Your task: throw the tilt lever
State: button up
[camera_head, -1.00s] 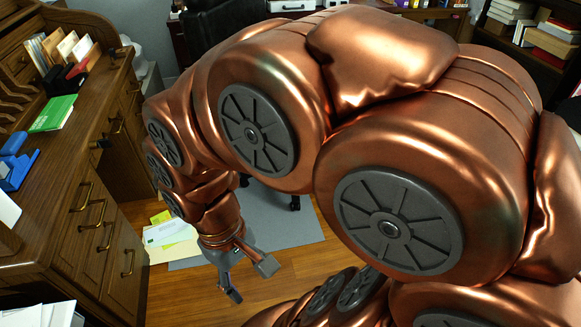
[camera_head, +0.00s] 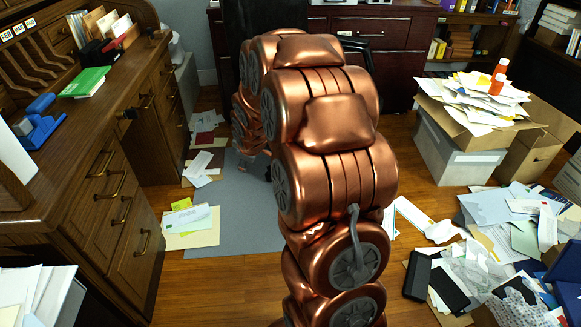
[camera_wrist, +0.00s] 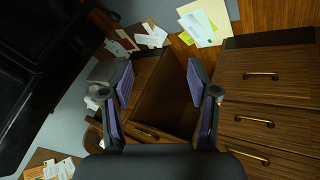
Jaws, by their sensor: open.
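No tilt lever can be made out in either view. A black office chair (camera_head: 246,22) stands behind my arm in the head view, and its lower part is hidden by the arm. A large black shape (camera_wrist: 45,55) fills the upper left of the wrist view; it may be part of the chair, but I cannot tell. My gripper (camera_wrist: 158,72) is open and empty in the wrist view, its two fingers spread with nothing between them. In the head view the gripper is hidden behind my arm.
A wooden desk (camera_head: 118,165) with drawers runs along the left. Papers (camera_head: 192,226) lie on the floor and the grey mat (camera_head: 237,215). At the right are a box (camera_head: 455,150) heaped with papers and more scattered papers (camera_head: 500,225). A dark red cabinet (camera_head: 390,65) stands at the back.

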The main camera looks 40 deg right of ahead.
jog(key=w+d+f+n+t+h+b, duration=0.1)
jog(key=w+d+f+n+t+b, duration=0.15)
jog(key=w+d+f, duration=0.4)
jog(key=w+d+f+n+t+b, duration=0.1)
jog(key=w+d+f+t+b, duration=0.25)
jog(key=d+f, duration=0.5)
jog(key=s+d+f+n+t+b, duration=0.5)
jog(key=d+f+t+b, duration=0.15)
jog(key=d+f, duration=0.5)
jog(key=shift+m+g, duration=0.25)
jog(key=shift+g, duration=0.2)
jog(key=shift+d+b+x, duration=0.15)
jog(key=shift+b+x, duration=0.65)
jog(key=shift+x, duration=1.1)
jog(key=shift+d+b+x, duration=0.15)
jog(key=shift+b+x, duration=0.65)
jog(key=shift+x, duration=1.1)
jog(key=shift+r, duration=0.15)
grip_shut()
